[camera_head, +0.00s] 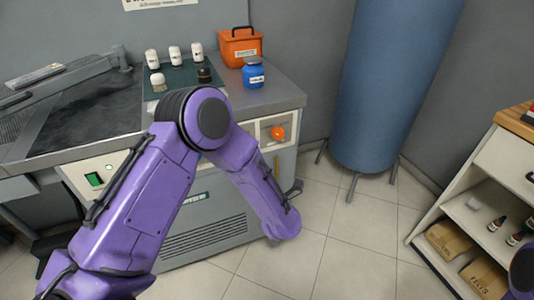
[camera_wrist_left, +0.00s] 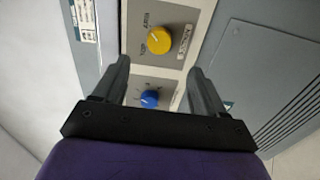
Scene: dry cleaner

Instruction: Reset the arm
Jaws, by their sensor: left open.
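My left arm (camera_head: 155,190) is purple. It comes in from the left in the head view, bends at a dark-capped joint above the machine's front, and slopes down to the right. My left gripper (camera_wrist_left: 158,68) shows in the left wrist view, with its two dark fingers spread apart and nothing held. A yellow knob (camera_wrist_left: 159,40) on a light panel lies beyond the fingertips. A blue knob (camera_wrist_left: 150,98) shows in the gap between the fingers, partly cut off by the gripper body. The left gripper cannot be made out in the head view.
An orange knob (camera_head: 278,132) is on the machine's front. A blue cylinder (camera_head: 392,80) and shelf (camera_head: 490,165) stand right, with open floor (camera_head: 330,245) between.

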